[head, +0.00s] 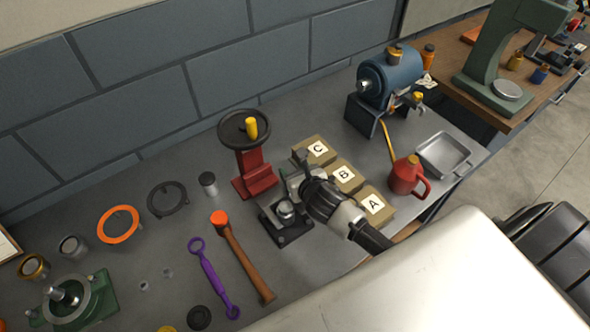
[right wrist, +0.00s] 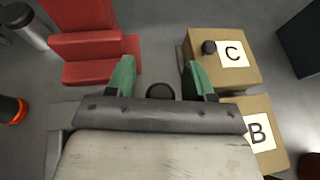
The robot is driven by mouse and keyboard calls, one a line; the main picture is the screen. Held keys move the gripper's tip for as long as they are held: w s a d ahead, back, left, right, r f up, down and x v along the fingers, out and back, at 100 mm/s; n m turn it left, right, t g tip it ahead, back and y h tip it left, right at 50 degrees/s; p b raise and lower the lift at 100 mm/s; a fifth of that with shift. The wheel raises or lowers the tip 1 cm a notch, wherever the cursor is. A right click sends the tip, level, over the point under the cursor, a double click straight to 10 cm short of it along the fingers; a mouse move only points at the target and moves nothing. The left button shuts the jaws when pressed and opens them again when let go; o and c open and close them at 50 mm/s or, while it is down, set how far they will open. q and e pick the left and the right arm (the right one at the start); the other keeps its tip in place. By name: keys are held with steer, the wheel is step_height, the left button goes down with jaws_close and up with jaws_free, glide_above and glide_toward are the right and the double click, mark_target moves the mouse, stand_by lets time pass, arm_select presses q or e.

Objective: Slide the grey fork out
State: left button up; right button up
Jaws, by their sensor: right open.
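A small fixture with a black base (head: 290,232) and a silver round part stands at the middle of the bench. Grey metal parts show behind it, beside my right gripper (head: 292,184); I cannot tell clearly which is the grey fork. In the right wrist view my right gripper (right wrist: 162,74) has its green fingertips spread apart. A dark round knob (right wrist: 160,91) shows between them, partly hidden by the gripper body, and nothing is visibly clamped. My left gripper is not in view.
A red stand with a handwheel (head: 252,160) is close on the left. Boxes C (head: 306,144), B (head: 345,188) and A (head: 382,209) stand close on the right. A hammer (head: 245,260) and a purple wrench (head: 212,280) lie to the left; a red can (head: 404,178) stands to the right.

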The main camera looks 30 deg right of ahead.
steer(key=shift+c, duration=0.2)
jaws_close()
steer(key=w, duration=0.4)
steer(key=w+a, duration=0.1)
steer(key=w, duration=0.1)
steer(key=shift+w, duration=0.15)
steer(key=shift+r, duration=0.1)
steer(key=shift+d, duration=0.1)
steer(key=shift+c, duration=1.1)
jaws_free()
steer(key=shift+o, duration=1.3)
steer(key=shift+w, duration=0.1)
